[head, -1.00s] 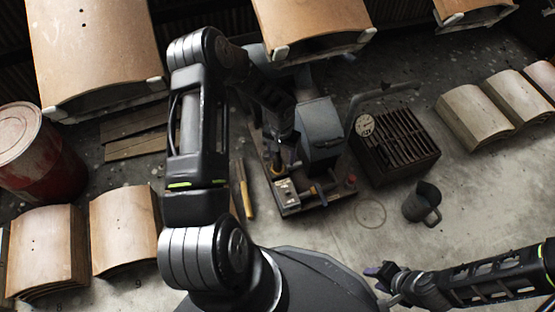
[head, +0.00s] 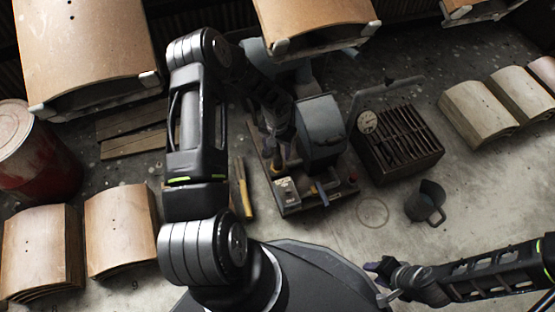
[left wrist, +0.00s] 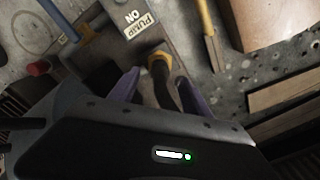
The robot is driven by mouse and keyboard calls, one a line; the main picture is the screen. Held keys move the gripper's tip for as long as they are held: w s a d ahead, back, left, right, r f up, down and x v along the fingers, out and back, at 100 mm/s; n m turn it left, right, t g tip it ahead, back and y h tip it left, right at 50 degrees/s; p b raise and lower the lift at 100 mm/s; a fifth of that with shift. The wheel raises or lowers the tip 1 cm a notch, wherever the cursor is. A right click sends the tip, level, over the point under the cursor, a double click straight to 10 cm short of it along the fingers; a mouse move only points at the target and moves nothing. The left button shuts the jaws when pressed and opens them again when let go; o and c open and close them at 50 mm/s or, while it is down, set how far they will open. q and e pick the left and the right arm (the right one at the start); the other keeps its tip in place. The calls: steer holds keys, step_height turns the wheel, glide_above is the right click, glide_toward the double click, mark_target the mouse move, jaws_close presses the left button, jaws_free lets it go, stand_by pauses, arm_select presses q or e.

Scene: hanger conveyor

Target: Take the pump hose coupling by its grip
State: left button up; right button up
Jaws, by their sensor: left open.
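The pump hose coupling shows in the left wrist view as a dark, tapering piece with a yellow collar (left wrist: 158,61). My left gripper (left wrist: 158,88) is open, with one purple finger on each side of the dark part; I cannot tell whether either touches it. In the head view my left gripper (head: 284,146) is over the left side of the pump unit (head: 320,130), and largely hides the coupling.
A slatted dark crate (head: 402,150) with a gauge stands right of the pump. A grey jug (head: 425,203) stands on the floor. A yellow-handled tool (head: 243,188) lies left of the pump. A red drum (head: 45,165) and curved panels (head: 120,230) are at left.

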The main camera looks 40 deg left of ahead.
mark_target(277, 157)
arm_select(q)
step_height(277, 157, down, 5)
steer(key=b, duration=0.3)
steer(key=shift+f, duration=0.15)
steer(key=shift+c, duration=0.6)
steer(key=shift+w, duration=0.1)
jaws_close()
